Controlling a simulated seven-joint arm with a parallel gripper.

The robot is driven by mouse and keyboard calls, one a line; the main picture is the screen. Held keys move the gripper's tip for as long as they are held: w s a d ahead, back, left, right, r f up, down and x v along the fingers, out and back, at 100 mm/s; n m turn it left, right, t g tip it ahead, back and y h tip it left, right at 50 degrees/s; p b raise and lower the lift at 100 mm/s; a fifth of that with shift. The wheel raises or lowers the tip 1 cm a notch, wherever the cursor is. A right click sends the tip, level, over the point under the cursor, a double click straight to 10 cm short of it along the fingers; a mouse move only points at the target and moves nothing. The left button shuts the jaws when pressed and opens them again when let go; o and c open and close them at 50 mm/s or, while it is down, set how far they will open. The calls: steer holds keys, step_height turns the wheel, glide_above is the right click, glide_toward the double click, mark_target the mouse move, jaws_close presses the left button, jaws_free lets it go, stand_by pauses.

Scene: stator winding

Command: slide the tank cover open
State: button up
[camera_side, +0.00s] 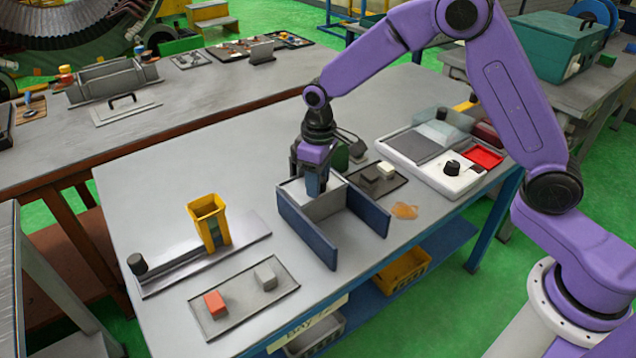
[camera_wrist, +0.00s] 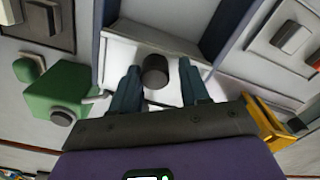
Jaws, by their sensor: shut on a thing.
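The tank shows as two parallel blue walls with a pale floor; its left wall (camera_side: 306,232) and right wall (camera_side: 368,208) stand near the middle of the table in the side view. A pale plate, seemingly the cover (camera_side: 326,205), lies between the walls at their back end. It also shows as a white plate (camera_wrist: 178,45) in the wrist view. A dark round knob (camera_wrist: 155,70) stands on it. My gripper (camera_side: 316,190) points down over the plate, its fingers (camera_wrist: 157,88) on either side of the knob and shut on it. In the side view the fingers hide the knob.
A green block (camera_side: 340,157) stands close behind my gripper. A dark tray with small blocks (camera_side: 396,186) and a white tray (camera_side: 464,184) lie to the right. A yellow bin (camera_side: 207,208) and a tray with red and grey blocks (camera_side: 240,304) lie to the left.

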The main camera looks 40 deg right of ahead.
steer(key=s+f, duration=0.1)
steer(key=s, duration=1)
steer(key=shift+d, duration=0.25)
stand_by(1.2)
steer(key=shift+s, duration=0.3)
stand_by(0.5)
steer(key=o, duration=0.6)
steer(key=shift+a, duration=0.1)
steer(key=shift+c, duration=0.2)
step_height(320, 180, up, 6)
steer(key=shift+w, duration=0.15)
stand_by(0.3)
